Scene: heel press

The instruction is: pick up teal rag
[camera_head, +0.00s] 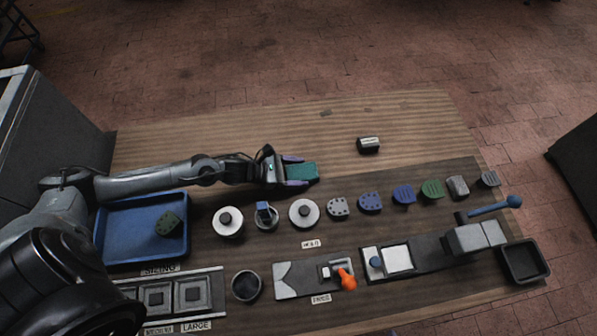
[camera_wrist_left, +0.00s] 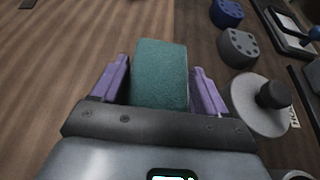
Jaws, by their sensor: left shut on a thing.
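The teal rag (camera_head: 302,171) is a flat, folded rectangle near the middle of the wooden bench. My left gripper (camera_head: 296,171), with purple fingers, is shut on it. In the left wrist view the rag (camera_wrist_left: 161,75) lies between the two purple fingers of my left gripper (camera_wrist_left: 160,90) and reaches out past their tips. I cannot tell whether the rag touches the bench or is just above it. My right gripper does not show in either view.
Round pieces with knobs (camera_head: 228,221) and a row of small blocks (camera_head: 370,202) lie in front of the gripper. The back of the bench is mostly clear.

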